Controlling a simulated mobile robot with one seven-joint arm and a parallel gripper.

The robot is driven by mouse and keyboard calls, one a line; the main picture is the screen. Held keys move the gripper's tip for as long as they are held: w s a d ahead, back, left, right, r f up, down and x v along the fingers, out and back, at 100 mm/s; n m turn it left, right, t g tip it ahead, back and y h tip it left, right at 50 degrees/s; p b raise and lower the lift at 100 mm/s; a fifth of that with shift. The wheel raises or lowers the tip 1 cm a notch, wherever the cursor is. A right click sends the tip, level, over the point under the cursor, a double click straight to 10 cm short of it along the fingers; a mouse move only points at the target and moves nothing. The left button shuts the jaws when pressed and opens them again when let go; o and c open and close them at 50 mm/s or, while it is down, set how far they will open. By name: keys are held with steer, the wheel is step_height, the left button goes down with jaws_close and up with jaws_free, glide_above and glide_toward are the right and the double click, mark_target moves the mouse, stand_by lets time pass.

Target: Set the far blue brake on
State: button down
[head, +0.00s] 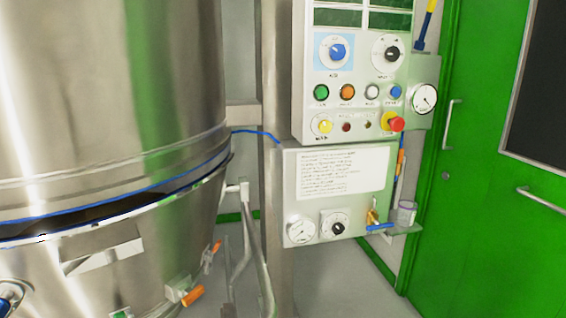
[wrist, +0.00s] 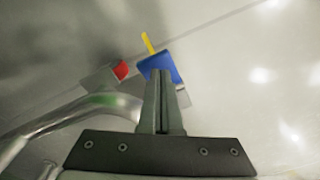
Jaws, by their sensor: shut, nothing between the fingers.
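In the wrist view a blue pedal-like piece (wrist: 157,61), which looks like the brake, sits low over the grey floor with a thin yellow stick (wrist: 148,43) beyond it. My gripper (wrist: 161,76) is shut and empty. Its fingertips overlap the near edge of the blue piece; I cannot tell whether they touch it. The fingers hide part of the blue piece and what is under it. A red piece (wrist: 121,70) on a grey plate is just to its left. The gripper does not show in the head view.
A bent metal tube (wrist: 85,108) runs close left of my fingers. In the head view a large steel vessel (head: 110,90) fills the left, with a control panel (head: 318,105) on a column and a green door (head: 470,190) to the right. Floor right of the fingers looks clear.

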steer(key=shift+f+b, duration=1.95)
steer(key=shift+b, duration=0.05)
steer(key=shift+r, duration=0.15)
step_height(320, 180, up, 9)
steer(key=p, duration=0.7)
steer(key=shift+p, duration=0.3)
